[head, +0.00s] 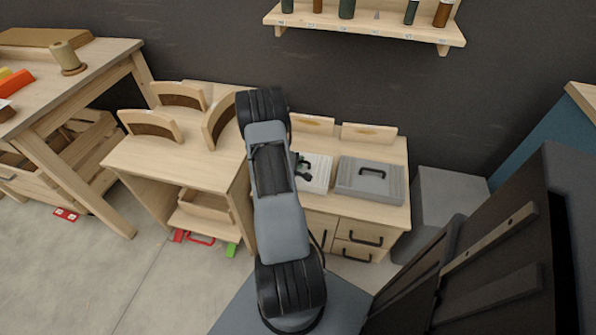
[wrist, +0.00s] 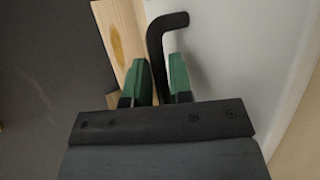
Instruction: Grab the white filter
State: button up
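The white filter (head: 319,174) is a flat white panel with a black handle. It lies on the low wooden cabinet, left of a grey filter in the head view, with its left part hidden behind my arm. In the wrist view the white filter (wrist: 222,70) fills the right side, and its bent black handle (wrist: 157,60) runs between my green fingertips. My gripper (wrist: 160,80) stands apart at the handle, one finger on each side, and a narrow gap shows at the right finger. It also shows small in the head view (head: 302,167), over the white filter.
The grey filter (head: 370,179) with a black handle lies to the right on the cabinet (head: 400,212). Wooden blocks (head: 369,134) stand along its back edge. A wooden shelf (head: 365,30) hangs above. A dark panelled structure (head: 480,265) is close at the right.

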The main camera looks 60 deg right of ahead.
grip_shut()
dwell(1.2)
